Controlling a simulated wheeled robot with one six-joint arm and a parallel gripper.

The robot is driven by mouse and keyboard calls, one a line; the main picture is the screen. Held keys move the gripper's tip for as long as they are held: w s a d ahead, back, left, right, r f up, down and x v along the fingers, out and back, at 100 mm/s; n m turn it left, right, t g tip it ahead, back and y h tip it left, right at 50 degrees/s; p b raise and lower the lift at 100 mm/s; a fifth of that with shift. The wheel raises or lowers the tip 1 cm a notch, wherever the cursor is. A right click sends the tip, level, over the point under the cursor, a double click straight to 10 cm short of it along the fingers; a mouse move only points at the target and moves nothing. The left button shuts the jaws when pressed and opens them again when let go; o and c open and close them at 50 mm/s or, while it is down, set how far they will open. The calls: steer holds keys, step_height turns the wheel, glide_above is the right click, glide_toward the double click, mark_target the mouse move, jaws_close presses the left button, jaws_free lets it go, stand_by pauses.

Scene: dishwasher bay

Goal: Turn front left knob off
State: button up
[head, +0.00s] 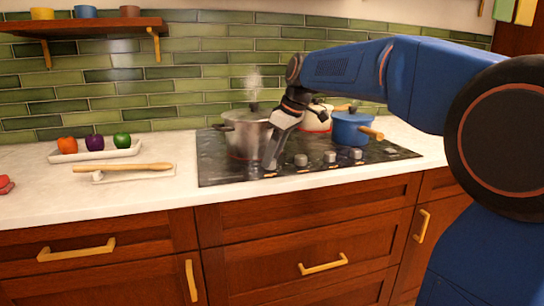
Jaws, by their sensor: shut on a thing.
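The cooktop (215,170) is a black panel set in the white counter, with a row of grey knobs along its front. My gripper (270,162) points down at the front left of the cooktop and is shut on the front left knob (270,174). The gripper hides most of that knob, so its angle cannot be told. Three more knobs show to the right: one close by (300,160), a middle one (330,156) and a right one (357,153).
A steaming steel pot (240,135) stands just behind my gripper. A white pot (318,118) and a blue pot (350,128) stand farther right. A wooden spoon (130,167) and a white tray of vegetables (70,157) lie on the left counter.

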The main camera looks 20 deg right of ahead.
steer(key=o, duration=1)
steer(key=shift+o, duration=0.2)
steer(key=v, duration=1.7)
steer(key=shift+r, duration=0.2)
steer(key=s+f+m+h, duration=0.1)
steer(key=s+f+m, duration=0.3)
steer(key=s+f, duration=1)
steer(key=s+d+f+m+t+h, duration=0.1)
steer(key=s+f+m, duration=0.4)
steer(key=s+f, duration=0.9)
step_height(320, 180, down, 8)
steer(key=shift+s+d+f+t+h, duration=0.1)
steer(key=shift+s+d+t+h, duration=0.25)
steer(key=shift+h, duration=0.35)
